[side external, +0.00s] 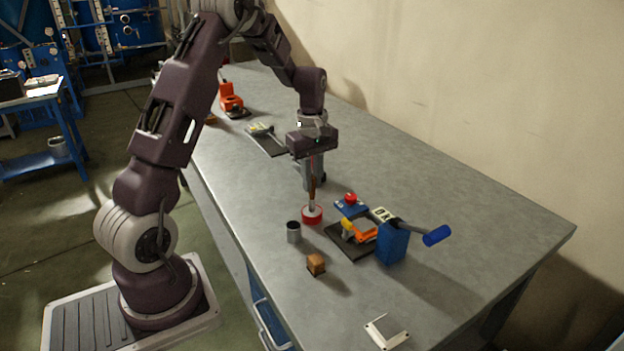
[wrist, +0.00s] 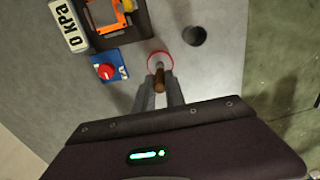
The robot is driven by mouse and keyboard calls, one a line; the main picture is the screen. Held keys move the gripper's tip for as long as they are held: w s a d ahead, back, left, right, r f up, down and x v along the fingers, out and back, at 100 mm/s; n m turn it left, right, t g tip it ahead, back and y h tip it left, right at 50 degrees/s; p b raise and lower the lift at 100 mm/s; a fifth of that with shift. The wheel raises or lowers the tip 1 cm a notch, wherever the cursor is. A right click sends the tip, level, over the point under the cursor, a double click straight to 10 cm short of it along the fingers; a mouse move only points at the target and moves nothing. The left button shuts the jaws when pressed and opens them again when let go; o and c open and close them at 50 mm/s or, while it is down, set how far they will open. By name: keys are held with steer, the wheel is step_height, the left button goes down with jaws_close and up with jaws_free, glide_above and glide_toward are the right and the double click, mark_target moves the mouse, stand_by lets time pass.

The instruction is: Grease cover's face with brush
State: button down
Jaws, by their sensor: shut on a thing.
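My gripper (side external: 313,184) is shut on the brush (side external: 312,194), which has a brown handle and points down. The brush handle also shows in the wrist view (wrist: 159,79), between the two fingers. The brush's lower end is at a round, red-rimmed pale dish (side external: 312,215) on the table, also in the wrist view (wrist: 160,61). I cannot tell whether the bristles touch its inside. I cannot tell for certain which piece is the cover; a square pale plate (side external: 387,331) lies at the table's near edge.
A grey cup (side external: 293,232) and a brown block (side external: 317,264) stand near the dish. To the right are a red knob on a blue base (side external: 350,203), an orange device (side external: 362,231) on a dark mat, and a blue box (side external: 392,244).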

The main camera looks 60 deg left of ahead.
steer(key=shift+r, duration=3.45)
